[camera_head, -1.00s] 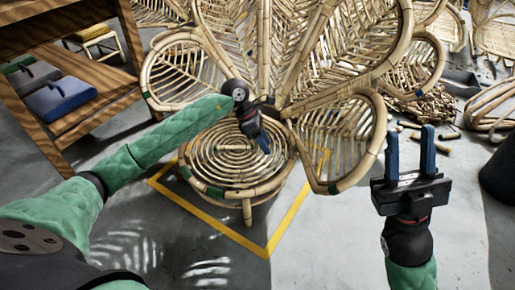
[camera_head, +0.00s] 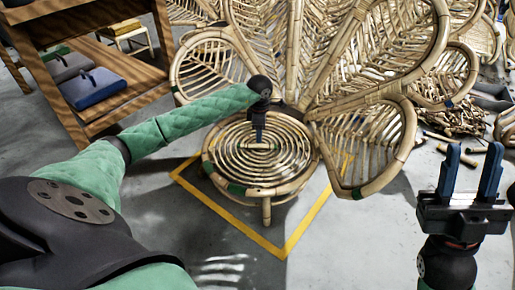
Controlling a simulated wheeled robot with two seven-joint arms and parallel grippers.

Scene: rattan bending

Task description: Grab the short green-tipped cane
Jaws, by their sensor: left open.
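My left gripper (camera_head: 259,135) points down over the round rattan seat (camera_head: 263,185) of a large petal-backed chair. Its blue fingers look edge-on, and it is open with no cane visible in it. Green bands show on the front and left of the seat rim, and a green mark (camera_head: 357,193) sits at the bottom of the right petal loop (camera_head: 370,186). I cannot pick out a separate short green-tipped cane with certainty. My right gripper (camera_head: 468,178) is at the lower right, its two blue fingers upright, apart and empty.
A wooden shelf (camera_head: 105,125) with a blue case (camera_head: 93,88) stands at the left. A yellow floor line (camera_head: 232,218) surrounds the chair. Loose short cane pieces (camera_head: 455,120) lie in a pile at the right. The grey floor in front is clear.

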